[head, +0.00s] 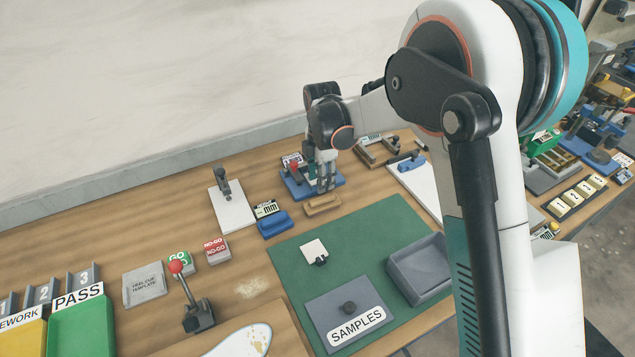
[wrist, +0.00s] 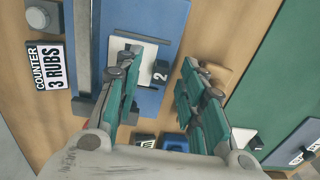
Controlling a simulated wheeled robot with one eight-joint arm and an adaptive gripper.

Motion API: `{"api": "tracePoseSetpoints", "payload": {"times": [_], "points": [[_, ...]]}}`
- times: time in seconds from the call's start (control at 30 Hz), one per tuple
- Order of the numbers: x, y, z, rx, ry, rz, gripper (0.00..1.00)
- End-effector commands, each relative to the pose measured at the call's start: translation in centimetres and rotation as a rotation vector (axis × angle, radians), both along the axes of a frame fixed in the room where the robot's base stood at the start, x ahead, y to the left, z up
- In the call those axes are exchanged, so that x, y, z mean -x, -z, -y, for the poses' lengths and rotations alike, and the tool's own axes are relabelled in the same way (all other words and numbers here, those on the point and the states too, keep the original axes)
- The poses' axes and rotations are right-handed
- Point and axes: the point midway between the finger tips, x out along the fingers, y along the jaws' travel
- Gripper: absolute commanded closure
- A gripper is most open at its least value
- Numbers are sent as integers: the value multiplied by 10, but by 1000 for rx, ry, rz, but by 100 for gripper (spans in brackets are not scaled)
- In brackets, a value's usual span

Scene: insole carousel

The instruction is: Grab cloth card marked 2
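The cloth card marked 2 (wrist: 150,72) is a small white card with a black 2. In the wrist view it lies on a blue plate (wrist: 163,22), with its lower left partly hidden by a finger. My gripper (wrist: 162,66) is open, with its teal fingers apart: one reaches over the card, the other is to the right, past the plate's edge. I cannot tell whether either finger touches the card. In the head view my gripper (head: 325,186) hangs over the blue fixture (head: 299,191); the card cannot be made out there.
A counter label reading 3 RUBS (wrist: 52,67) and a grey bar (wrist: 82,40) stand left of the card. A tan block (head: 322,206) and blue block (head: 273,225) sit nearby. The green mat (head: 290,262) holds a grey tray (head: 420,270). Other numbered pieces (head: 573,197) lie far right.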

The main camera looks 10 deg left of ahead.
Motion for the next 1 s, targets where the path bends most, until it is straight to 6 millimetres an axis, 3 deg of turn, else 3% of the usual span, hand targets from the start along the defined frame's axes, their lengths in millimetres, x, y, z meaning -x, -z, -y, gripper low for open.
{"api": "tracePoseSetpoints", "payload": {"times": [0.2,0.37,0.77,1.0], "points": [[0,0,0,0,0,0,66],[0,0,0,0,0,0,99],[0,-1,0,0,0,0,100],[0,-20,0,0,0,0,100]]}}
